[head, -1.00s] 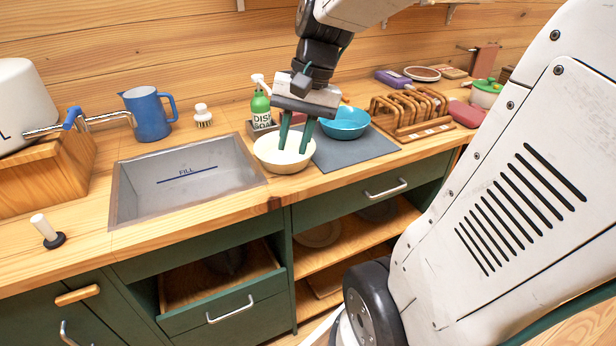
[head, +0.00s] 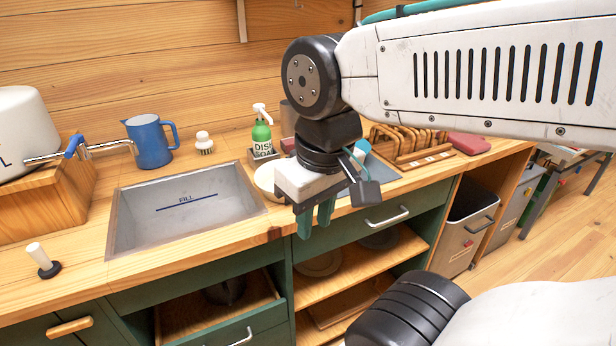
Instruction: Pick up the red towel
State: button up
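I cannot make out a red towel with certainty. A flat reddish item (head: 469,144) lies on the counter at the right, beyond the wooden rack; I cannot tell whether it is cloth. My gripper (head: 315,220) points down in front of the counter's front edge, over the cabinet front near the bowl. Its two green fingers show a gap with nothing visible between them. My arm hides part of the counter behind it, including most of the blue bowl and grey mat.
The sink (head: 185,205) is at the left, with a blue pitcher (head: 149,142) behind it. A soap bottle (head: 262,136) and a cream bowl (head: 265,180) stand near my gripper. The wooden rack (head: 410,145) is further right. An open drawer (head: 220,303) sticks out below.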

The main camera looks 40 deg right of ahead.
aim_at(287, 145)
jog(key=z, duration=0.75)
